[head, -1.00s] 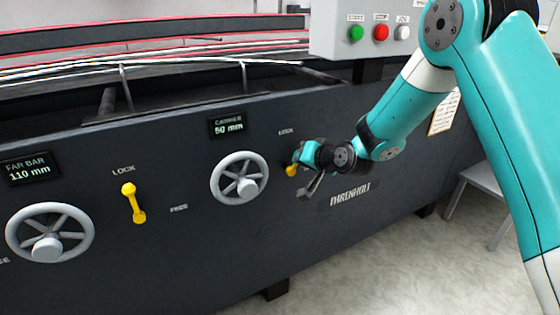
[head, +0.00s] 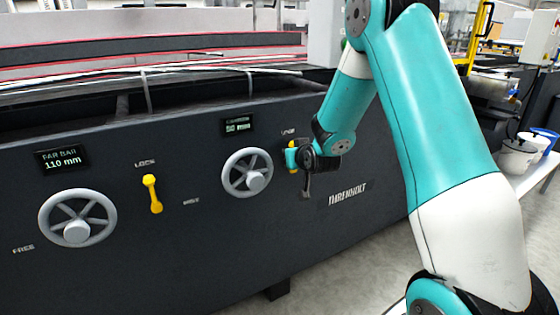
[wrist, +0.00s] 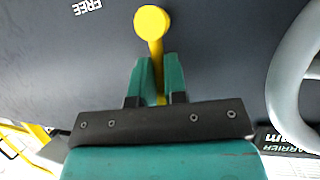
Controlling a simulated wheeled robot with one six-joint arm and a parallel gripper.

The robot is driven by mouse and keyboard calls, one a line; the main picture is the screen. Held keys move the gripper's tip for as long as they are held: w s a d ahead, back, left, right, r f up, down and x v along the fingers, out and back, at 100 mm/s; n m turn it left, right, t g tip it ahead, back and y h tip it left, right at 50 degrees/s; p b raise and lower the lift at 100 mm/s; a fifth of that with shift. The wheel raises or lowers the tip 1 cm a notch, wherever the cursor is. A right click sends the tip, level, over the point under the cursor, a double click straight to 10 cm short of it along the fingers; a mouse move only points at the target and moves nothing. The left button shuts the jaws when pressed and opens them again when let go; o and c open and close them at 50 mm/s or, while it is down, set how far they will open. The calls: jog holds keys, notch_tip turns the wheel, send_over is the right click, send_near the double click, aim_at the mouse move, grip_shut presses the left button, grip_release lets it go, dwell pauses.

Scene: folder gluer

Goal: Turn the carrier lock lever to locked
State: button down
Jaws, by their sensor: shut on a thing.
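The yellow carrier lock lever (head: 293,157) is on the dark machine panel, right of the carrier handwheel (head: 247,174). It stands close to upright, its upper part near the label above it. In the wrist view its round yellow knob (wrist: 152,22) and shaft show, with the picture upside down and the FREE label (wrist: 87,7) off to one side. My gripper (wrist: 159,78) has its two teal fingers closed around the shaft, apart from the knob. In the head view my gripper (head: 292,158) partly covers the lever. The shaft's other end is hidden by my gripper.
The carrier handwheel rim (wrist: 285,80) is close beside my gripper. The carrier display (head: 237,125) is above the wheel. Further left are the far bar display (head: 62,160), its yellow lever (head: 152,194) and handwheel (head: 77,219). Floor in front is open.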

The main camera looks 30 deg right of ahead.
jog(key=shift+w+d+r+t, duration=0.1)
jog(key=shift+w+r+t, duration=0.1)
jog(key=shift+r, duration=0.3)
jog(key=shift+w+d+r+t, duration=0.1)
jog(key=shift+w+r+t, duration=0.1)
jog(key=shift+r, duration=0.25)
jog(key=c, duration=1.1)
grip_release()
jog(key=shift+s+a+r, duration=0.1)
jog(key=shift+o, duration=1.2)
jog(key=shift+f, duration=0.25)
jog(key=shift+s, duration=0.1)
